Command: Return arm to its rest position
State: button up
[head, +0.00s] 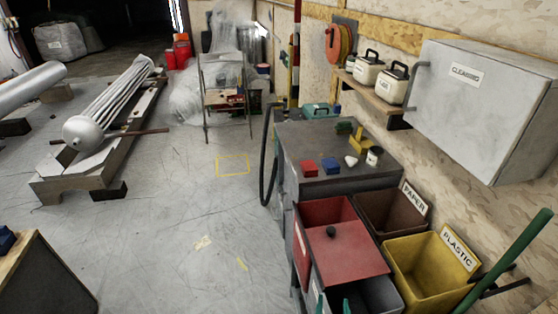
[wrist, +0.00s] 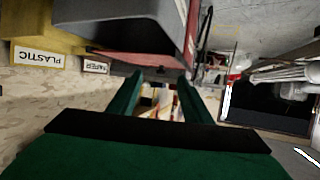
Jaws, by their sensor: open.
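My gripper (wrist: 163,84) shows in the wrist view as two green fingers reaching up from a dark bar and green body. The fingers are apart, with no object held between them; only distant background shows in the gap. The wrist picture is upside down, with the bin labels inverted. A dark grey bin-like body (wrist: 125,35) fills the upper middle, close ahead of the fingers. I cannot tell whether they touch it. In the head view I cannot clearly make out the gripper; small teal pieces show at the bottom edge.
A red bin (head: 325,212), a brown PAPER bin (head: 380,205) and a yellow PLASTIC bin (head: 428,262) stand at the right. A grey workbench (head: 330,150) is behind them. A white cabinet (head: 475,105) juts from the wall. The floor (head: 170,220) left of the bins is mostly clear.

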jog(key=s+a+f, duration=0.2)
jog(key=s+a, duration=0.2)
jog(key=s, duration=0.2)
jog(key=s+a+f, duration=0.3)
jog(key=s+a, duration=0.2)
jog(key=s, duration=0.2)
jog(key=s+a+r+n+t+y, duration=0.1)
jog(key=s+a+r, duration=0.1)
jog(key=s, duration=0.5)
jog(key=s+a+r+n+t+y, duration=0.1)
jog(key=s+a+r, duration=0.1)
jog(key=s, duration=0.5)
jog(key=shift+a+r+y, duration=0.3)
jog(key=shift+a+r, duration=0.1)
jog(key=shift+a, duration=0.35)
jog(key=shift+s, duration=0.1)
jog(key=c, duration=0.4)
jog(key=shift+o, duration=0.2)
jog(key=shift+d, duration=0.1)
